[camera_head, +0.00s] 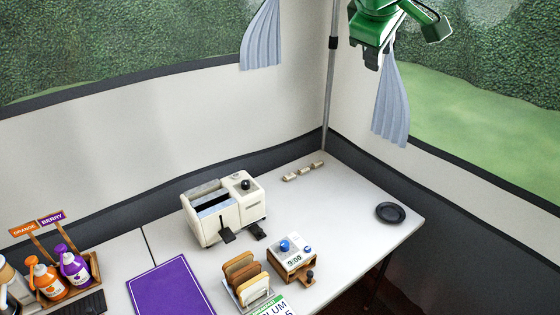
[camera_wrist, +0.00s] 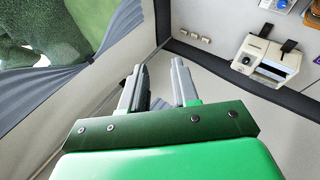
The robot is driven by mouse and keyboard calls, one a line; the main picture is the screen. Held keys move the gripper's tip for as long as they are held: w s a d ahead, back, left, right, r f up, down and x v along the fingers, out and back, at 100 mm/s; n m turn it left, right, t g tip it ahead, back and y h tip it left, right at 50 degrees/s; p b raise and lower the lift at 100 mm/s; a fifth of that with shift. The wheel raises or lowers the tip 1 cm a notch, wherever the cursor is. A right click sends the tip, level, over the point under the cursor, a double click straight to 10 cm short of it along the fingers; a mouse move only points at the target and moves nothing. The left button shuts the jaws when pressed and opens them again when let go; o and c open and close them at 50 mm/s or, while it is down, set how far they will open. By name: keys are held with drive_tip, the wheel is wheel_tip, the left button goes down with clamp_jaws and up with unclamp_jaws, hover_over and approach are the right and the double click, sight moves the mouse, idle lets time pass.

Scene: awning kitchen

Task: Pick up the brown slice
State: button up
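Several bread slices stand upright in a small white rack (camera_head: 240,299) near the front of the table. The ones at the back are brown; one brown slice (camera_head: 238,263) leads, another stands close behind it, and a paler tan slice (camera_head: 256,288) is at the front. My gripper (camera_head: 368,58) is high at the top right in the head view, far above and away from the rack. In the wrist view my gripper (camera_wrist: 158,68) shows two grey fingers apart with nothing between them. The slices are not clearly visible there.
A cream toaster (camera_head: 232,216) stands behind the rack; it also shows in the wrist view (camera_wrist: 263,62). A wooden timer box (camera_head: 293,262) stands right of the rack, a purple mat (camera_head: 171,290) lies left. A dark plate (camera_head: 390,213) is far right. Bare table lies between timer and plate.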

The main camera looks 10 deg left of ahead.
drive_tip(key=w+a+f+n+h, duration=0.1)
drive_tip(key=w+a+f+n, duration=0.15)
drive_tip(key=a+f, duration=0.5)
drive_tip(key=w+a+f+n+h, duration=0.1)
drive_tip(key=w+a+f+n, duration=0.3)
drive_tip(key=a, duration=0.6)
drive_tip(key=n+t+h, duration=0.2)
drive_tip(key=n+h, duration=0.3)
drive_tip(key=n, duration=0.4)
approach(239, 272)
drive_tip(key=x, duration=0.4)
drive_tip(key=shift+x, duration=3.7)
